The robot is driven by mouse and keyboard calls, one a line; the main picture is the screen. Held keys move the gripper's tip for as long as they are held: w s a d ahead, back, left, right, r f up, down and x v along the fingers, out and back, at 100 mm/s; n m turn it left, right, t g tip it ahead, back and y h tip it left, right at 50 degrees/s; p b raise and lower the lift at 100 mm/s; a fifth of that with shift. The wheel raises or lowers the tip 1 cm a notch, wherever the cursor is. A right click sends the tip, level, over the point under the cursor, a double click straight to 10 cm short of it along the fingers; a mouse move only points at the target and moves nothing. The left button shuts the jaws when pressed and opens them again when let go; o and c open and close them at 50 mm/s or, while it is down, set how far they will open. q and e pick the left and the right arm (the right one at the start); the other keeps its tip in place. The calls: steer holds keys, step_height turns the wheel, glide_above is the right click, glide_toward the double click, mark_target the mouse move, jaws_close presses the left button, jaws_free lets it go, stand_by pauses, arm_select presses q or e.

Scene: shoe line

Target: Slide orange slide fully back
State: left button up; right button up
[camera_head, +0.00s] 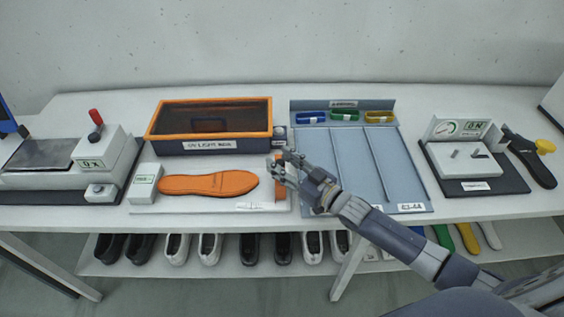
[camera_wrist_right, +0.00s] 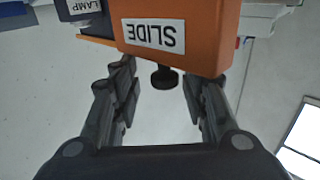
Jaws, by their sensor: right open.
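The orange slide (camera_wrist_right: 178,30) fills the top of the right wrist view, with a white label reading SLIDE upside down and a dark round knob (camera_wrist_right: 164,77) on its near face. In the head view a part of the orange slide (camera_head: 281,190) shows beside and below my right gripper (camera_head: 281,165). My right gripper (camera_wrist_right: 163,100) is open, and its two fingers stand on either side of the knob, apart from it. My left gripper is not in view.
An orange sole (camera_head: 208,183) lies on the white plate left of the slide. An orange-rimmed box (camera_head: 210,145) stands behind it. A blue-grey tray (camera_head: 355,160) lies to the right. Shoes stand on the shelf below.

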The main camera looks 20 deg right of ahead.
steer(key=shift+a, duration=0.1)
steer(key=v, duration=1.2)
stand_by(0.4)
